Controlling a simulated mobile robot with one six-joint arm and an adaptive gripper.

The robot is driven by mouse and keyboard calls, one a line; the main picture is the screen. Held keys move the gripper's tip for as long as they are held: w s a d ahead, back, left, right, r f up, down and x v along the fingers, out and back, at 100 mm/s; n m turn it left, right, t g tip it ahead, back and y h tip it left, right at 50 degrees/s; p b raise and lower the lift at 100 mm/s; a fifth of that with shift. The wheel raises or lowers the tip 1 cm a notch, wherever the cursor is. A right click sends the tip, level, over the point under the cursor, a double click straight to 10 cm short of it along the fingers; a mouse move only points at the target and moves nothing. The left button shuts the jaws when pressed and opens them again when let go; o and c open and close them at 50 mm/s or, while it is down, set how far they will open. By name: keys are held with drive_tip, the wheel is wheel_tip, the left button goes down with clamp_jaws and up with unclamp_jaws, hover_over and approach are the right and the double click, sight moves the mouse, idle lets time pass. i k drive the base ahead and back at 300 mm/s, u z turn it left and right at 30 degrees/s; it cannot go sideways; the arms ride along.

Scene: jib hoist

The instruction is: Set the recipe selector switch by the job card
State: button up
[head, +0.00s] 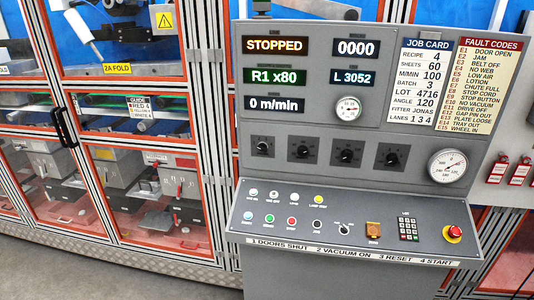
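The job card (421,82) is on the right of the upright panel and reads recipe 4, sheets 60, m/min 100, batch 3, lot 4716, angle 120, lanes 1 3 4. A green display (274,77) reads R1 x80. A row of several black rotary knobs (347,154) runs below the displays, with labels too small to read. A small black selector switch (345,229) is on the sloping desk. I cannot tell which of these is the recipe selector switch. My gripper is not in view.
Other displays read STOPPED (275,45), 0000, L 3052 and 0 m/min. The fault codes card (484,86) is beside the job card. The desk (270,235) carries coloured buttons, a keypad (409,229) and a red emergency stop (453,233). Glazed machine doors (135,120) stand left.

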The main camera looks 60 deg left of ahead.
sight(262, 147)
drive_tip(key=z, duration=0.1)
drive_tip(key=k, duration=1.45)
drive_tip(key=u, duration=1.75)
drive_tip(key=i, duration=0.95)
drive_tip(key=z, duration=0.1)
